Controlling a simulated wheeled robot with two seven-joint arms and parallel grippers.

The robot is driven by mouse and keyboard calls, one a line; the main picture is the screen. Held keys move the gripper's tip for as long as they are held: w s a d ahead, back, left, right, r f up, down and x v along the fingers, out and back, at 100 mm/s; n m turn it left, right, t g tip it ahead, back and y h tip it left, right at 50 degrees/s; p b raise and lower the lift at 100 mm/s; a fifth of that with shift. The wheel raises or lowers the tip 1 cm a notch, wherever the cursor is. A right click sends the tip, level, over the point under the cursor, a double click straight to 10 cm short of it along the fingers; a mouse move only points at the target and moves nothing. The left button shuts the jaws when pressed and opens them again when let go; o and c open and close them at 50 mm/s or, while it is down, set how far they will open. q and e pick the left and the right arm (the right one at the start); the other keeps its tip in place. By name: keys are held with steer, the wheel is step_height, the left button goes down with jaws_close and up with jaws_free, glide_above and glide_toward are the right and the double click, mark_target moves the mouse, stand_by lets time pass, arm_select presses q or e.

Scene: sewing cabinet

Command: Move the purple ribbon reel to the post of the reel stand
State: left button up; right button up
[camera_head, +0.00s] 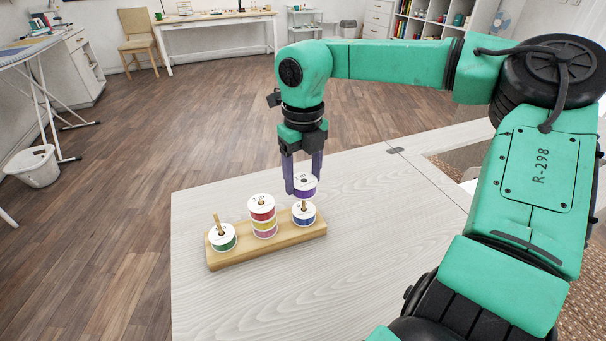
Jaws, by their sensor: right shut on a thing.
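My right gripper (303,183) points down and is shut on the purple ribbon reel (304,190), which has a white top. The purple reel is held just above the right post of the wooden reel stand (274,246). A blue reel (304,218) is around that right post, and part of the post shows above it. The middle stack has a red reel (262,213) on top, then yellow, then pink. A green reel (224,241) is around the left post, whose tip sticks out above it. My left gripper is not in view.
The stand sits on a pale wooden table (360,245) with free room in front and to the right. A hinge (395,150) shows at the table's back edge. An ironing board and a white bin (33,166) are far left.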

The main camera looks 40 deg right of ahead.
steer(key=shift+f+b, duration=0.5)
steer(key=shift+f, duration=0.25)
steer(key=o, duration=1.4)
step_height(320, 180, up, 14)
steer(key=p, duration=0.1)
steer(key=shift+r+p, duration=0.25)
steer(key=shift+p, duration=0.05)
steer(key=shift+r, duration=0.1)
